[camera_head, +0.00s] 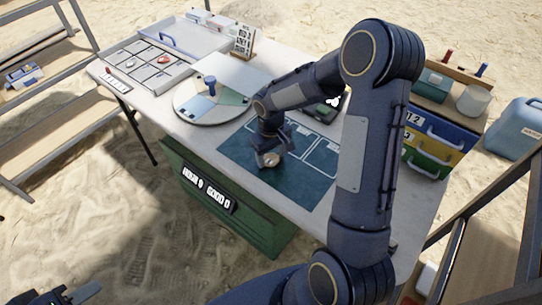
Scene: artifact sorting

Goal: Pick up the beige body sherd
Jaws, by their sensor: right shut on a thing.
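My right gripper (270,153) points down over the dark teal mat (235,153) on the table. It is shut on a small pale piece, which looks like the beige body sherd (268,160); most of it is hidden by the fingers. I cannot tell whether the piece touches the mat. My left gripper (66,295) is at the bottom left corner, over the sand and away from the table. It is partly cut off by the frame, and its opening is unclear.
A round turntable (185,106) with coloured sectors and a blue knob stands left of the mat. A compartment tray (135,60) holding a reddish piece is at the far left. Coloured drawers (428,153) stand at the right. My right arm hides part of the table.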

